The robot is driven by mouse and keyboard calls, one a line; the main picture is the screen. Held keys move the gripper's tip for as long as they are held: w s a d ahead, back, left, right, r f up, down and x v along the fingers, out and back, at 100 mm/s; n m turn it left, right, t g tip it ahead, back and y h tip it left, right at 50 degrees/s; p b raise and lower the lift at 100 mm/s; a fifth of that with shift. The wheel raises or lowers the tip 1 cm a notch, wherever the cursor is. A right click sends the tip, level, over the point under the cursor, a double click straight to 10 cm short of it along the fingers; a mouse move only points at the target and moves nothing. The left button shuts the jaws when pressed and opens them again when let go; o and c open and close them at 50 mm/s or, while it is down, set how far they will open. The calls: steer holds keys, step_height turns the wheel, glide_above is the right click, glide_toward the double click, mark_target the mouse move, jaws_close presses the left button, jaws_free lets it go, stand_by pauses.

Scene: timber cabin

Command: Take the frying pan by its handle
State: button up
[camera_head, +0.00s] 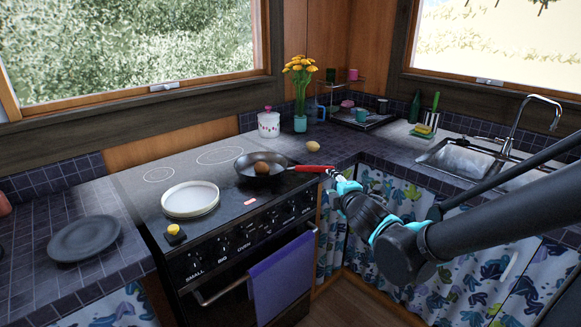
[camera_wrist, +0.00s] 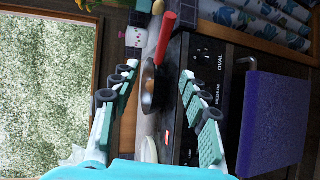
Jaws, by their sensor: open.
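The frying pan (camera_head: 248,178) sits on the stove top near its right edge, dark and round, with a brown egg-like thing in it. Its red handle (camera_head: 312,168) points right, toward my gripper (camera_head: 337,177), which is close to the handle's end in the head view. In the wrist view my gripper (camera_wrist: 160,71) is open, its green-padded fingers spread wide with nothing held. There the pan (camera_wrist: 149,76) and red handle (camera_wrist: 166,37) show between and past the fingertips. I cannot tell whether any finger touches the handle.
A white plate (camera_head: 190,199) and a yellow-topped timer (camera_head: 174,233) are left of the pan on the stove (camera_head: 140,195). A flower vase (camera_head: 300,122), white jar (camera_head: 268,125) and an egg-like thing (camera_head: 313,146) stand behind. A purple towel (camera_head: 281,280) hangs on the oven door.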

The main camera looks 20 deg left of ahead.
glide_toward(317, 170)
steer(key=w+a, duration=0.2)
steer(key=w, duration=0.1)
steer(key=shift+f+x, duration=0.2)
steer(key=shift+x, duration=1.2)
steer(key=shift+f+x, duration=0.15)
steer(key=shift+x, duration=1.2)
steer(key=shift+s, duration=0.15)
jaws_close()
